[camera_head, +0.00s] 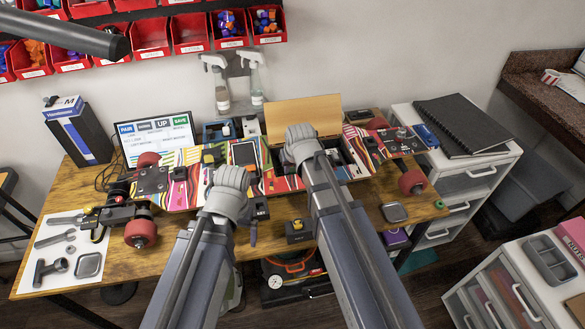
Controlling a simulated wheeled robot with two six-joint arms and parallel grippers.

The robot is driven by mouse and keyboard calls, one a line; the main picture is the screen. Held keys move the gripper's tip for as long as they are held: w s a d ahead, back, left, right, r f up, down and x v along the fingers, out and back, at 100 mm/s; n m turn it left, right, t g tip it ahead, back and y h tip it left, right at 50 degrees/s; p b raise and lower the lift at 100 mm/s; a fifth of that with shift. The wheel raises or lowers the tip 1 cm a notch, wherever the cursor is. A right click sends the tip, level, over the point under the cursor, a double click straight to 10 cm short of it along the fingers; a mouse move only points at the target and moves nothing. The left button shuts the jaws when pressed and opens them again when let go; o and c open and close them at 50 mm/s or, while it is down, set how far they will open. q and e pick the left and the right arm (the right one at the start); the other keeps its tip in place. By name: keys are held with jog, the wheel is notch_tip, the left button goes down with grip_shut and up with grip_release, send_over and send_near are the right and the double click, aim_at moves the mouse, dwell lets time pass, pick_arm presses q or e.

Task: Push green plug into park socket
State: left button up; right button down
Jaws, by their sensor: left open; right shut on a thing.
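An open electric skateboard (178,187) with a striped, colourful deck and red wheels lies across the wooden table. My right gripper (299,134) is over the board's middle, in front of the raised tan lid. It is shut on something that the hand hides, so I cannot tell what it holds. My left gripper (233,172) is open, over the front edge of the board, left of the right one. A small green piece (439,204) lies at the table's right edge; I cannot tell whether it is the green plug. I cannot make out the park socket.
The tan lid (303,114) stands up behind the board. A screen (157,135) and a blue-black box (77,131) stand at the back left. Tools lie on a white mat (35,283) at left. A black block (298,231) and a grey dish (394,212) are near the front edge.

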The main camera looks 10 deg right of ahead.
jog(key=shift+f+b, duration=0.45)
jog(key=shift+f, duration=0.05)
dwell(0.5)
jog(key=shift+c, duration=1.5)
grip_release()
jog(key=shift+r+p, duration=0.45)
jog(key=shift+r+p, duration=1.05)
jog(key=shift+r, duration=0.05)
jog(key=shift+r, duration=0.1)
notch_tip(320, 180, up, 6)
jog(key=p, duration=0.6)
